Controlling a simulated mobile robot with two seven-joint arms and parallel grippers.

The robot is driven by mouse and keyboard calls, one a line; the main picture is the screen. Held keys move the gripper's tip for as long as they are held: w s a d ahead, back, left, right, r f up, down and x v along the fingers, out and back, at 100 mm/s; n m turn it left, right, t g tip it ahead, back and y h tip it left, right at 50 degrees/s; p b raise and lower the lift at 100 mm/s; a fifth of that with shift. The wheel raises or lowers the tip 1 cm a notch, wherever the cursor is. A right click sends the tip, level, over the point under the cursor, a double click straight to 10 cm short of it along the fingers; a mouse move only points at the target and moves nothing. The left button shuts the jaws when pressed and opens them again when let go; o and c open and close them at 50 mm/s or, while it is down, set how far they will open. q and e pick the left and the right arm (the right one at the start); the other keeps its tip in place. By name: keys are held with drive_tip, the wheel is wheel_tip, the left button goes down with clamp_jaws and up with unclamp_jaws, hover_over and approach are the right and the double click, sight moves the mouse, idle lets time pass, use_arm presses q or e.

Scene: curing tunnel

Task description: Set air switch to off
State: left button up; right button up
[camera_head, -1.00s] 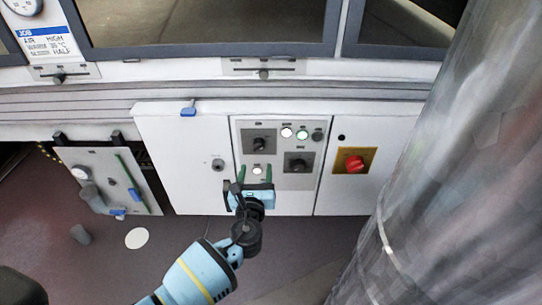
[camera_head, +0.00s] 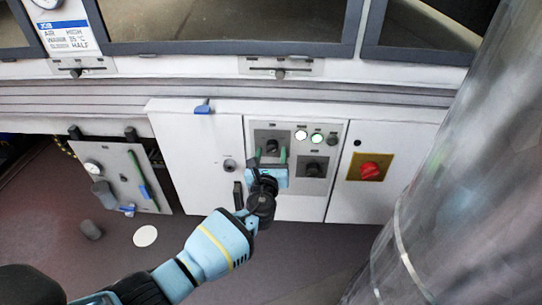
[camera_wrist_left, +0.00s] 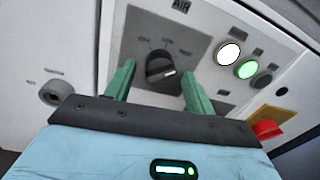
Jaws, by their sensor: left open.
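The air switch is a black rotary knob (camera_wrist_left: 161,68) under an "AIR" label on a grey plate. It also shows in the head view (camera_head: 271,146). In the left wrist view its pale pointer line points to the right and slightly up, towards the rightmost of the marks around it. My left gripper (camera_head: 270,158) is open, with its green fingers on either side of the knob. In the left wrist view the fingers (camera_wrist_left: 156,85) stand left and right of the knob, apart from it. Whether the fingertips reach past the knob's face I cannot tell. My right gripper is not in view.
A second black knob (camera_head: 314,169) sits lower right on the panel. A white lamp (camera_head: 301,134), a green lamp (camera_head: 317,138) and a dark button (camera_head: 333,140) are in a row above it. A red knob on a yellow plate (camera_head: 370,171) is further right. A keyhole-like round fitting (camera_head: 230,165) is left.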

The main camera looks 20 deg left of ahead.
use_arm(q)
drive_tip(key=c, duration=1)
drive_tip(key=shift+o, duration=0.2)
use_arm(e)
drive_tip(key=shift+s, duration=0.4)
